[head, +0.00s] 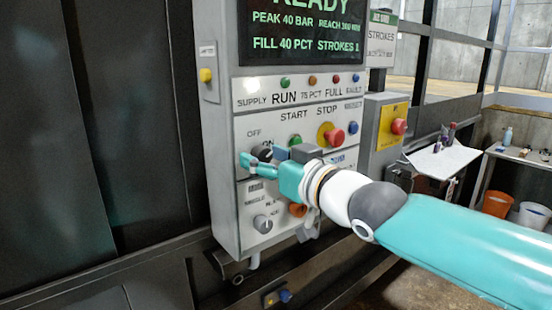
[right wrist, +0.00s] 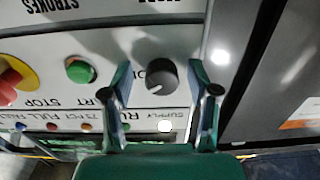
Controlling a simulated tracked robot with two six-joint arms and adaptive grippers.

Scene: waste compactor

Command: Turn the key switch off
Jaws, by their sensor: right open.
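The key switch (head: 262,153) is a dark round knob on the grey control panel (head: 225,165), between the OFF and ON labels, partly covered by my gripper. In the right wrist view the knob (right wrist: 155,76) is dark grey with a small white mark, and that picture is upside down. My right gripper (head: 259,162) has its teal fingers spread in front of the switch. In the right wrist view the fingers of my right gripper (right wrist: 159,80) stand on either side of the knob, apart from each other. I cannot tell whether they touch it. My left gripper is not in view.
A green START button (head: 295,141) and a red STOP button (head: 335,137) sit right of the switch. A lower selector knob (head: 263,224) is below. The screen (head: 300,30) reads READY. A white SUPPLY lamp (right wrist: 165,126) looks lit. A second red button (head: 398,126) stands right.

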